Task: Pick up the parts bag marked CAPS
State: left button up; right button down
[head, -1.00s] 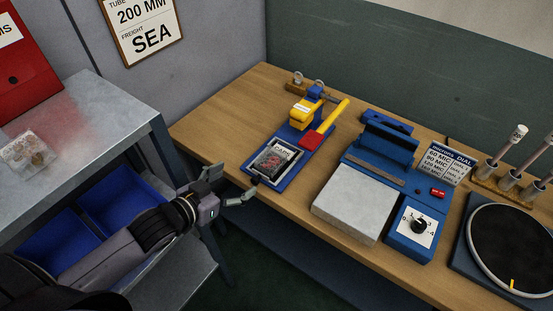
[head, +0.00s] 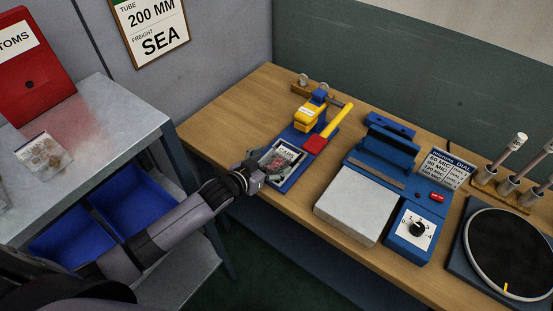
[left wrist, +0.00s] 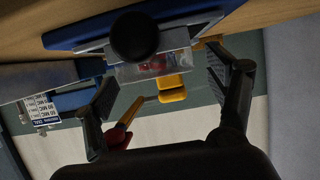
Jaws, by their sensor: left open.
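The parts bag marked CAPS (head: 286,158) is a small clear bag with a dark-edged label and reddish contents. It lies on the blue base (head: 301,170) of the yellow-and-red hand tool, near the front edge of the wooden bench. My left gripper (head: 262,169) is at the near left side of the bag and hides part of it. In the left wrist view the left gripper (left wrist: 162,80) is open, with its two fingers wide apart. The bag (left wrist: 150,66) shows between them, and I cannot tell whether they touch it. My right gripper is not in view.
The yellow tool with a red-ended lever (head: 318,144) stands just behind the bag. A blue sealer with a pale plate (head: 354,212) is to its right. Another clear parts bag (head: 43,152) lies on the grey table at left, above blue bins (head: 135,200).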

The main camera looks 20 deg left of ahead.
pick_arm(q)
jog(key=shift+x, duration=0.8)
jog(key=shift+s, duration=0.1)
jog(key=shift+c, duration=0.2)
jog(key=c, duration=1.4)
jog(key=shift+c, duration=0.2)
